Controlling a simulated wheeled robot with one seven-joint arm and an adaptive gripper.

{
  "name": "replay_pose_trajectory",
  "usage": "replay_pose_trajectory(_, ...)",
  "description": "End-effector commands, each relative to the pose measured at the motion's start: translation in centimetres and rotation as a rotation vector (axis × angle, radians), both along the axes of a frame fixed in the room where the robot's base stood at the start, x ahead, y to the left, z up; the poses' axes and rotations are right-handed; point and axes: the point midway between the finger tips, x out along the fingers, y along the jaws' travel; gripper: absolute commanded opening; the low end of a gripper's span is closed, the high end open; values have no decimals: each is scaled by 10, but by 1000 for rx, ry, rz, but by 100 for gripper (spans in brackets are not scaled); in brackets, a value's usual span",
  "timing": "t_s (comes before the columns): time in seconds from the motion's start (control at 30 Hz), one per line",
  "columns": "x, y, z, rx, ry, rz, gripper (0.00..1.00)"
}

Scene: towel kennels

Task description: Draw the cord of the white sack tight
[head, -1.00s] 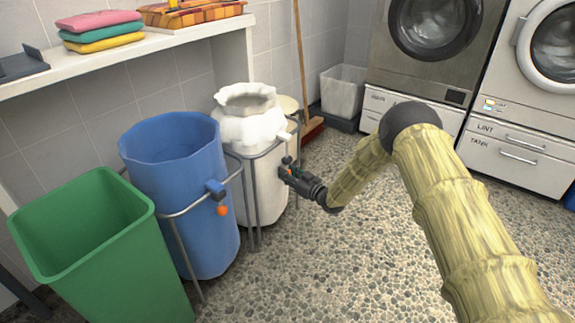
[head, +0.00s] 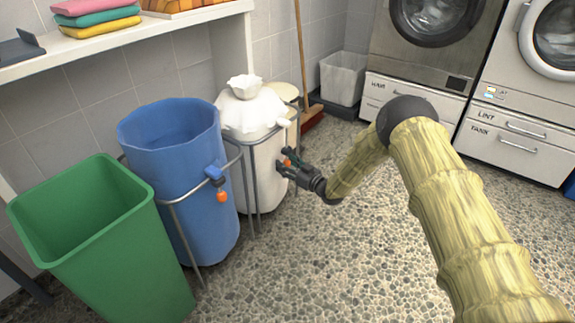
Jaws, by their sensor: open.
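The white sack (head: 248,110) hangs in a metal stand, and its top is gathered into a narrow puckered neck (head: 244,84) with a small frilled opening. A white cord lock (head: 284,123) sits at its right rim. An orange bead (head: 287,163) shows at the sack's right front, beside my fingers. The cord between lock and bead is too small to make out. My gripper (head: 284,163) is open, close to the sack's right side, with the bead at its fingertips. I cannot tell whether the fingers touch it.
A blue sack (head: 168,140) in a stand (head: 172,207), with its own orange bead (head: 222,196), stands left of the white one. A green bin (head: 113,245) is further left. A shelf (head: 158,33) with towels (head: 97,20) runs behind. A broom (head: 302,60) leans behind. Pebbled floor (head: 320,265) is clear.

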Motion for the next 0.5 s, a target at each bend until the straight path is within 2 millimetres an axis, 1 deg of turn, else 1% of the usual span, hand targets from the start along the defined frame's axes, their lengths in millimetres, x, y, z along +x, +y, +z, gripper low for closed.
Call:
replay_pose_trajectory(0.17, -10, -12, 0, 0, 1, -1, 50)
replay_pose_trajectory(0.5, -53, -54, 0, 0, 1, -1, 50)
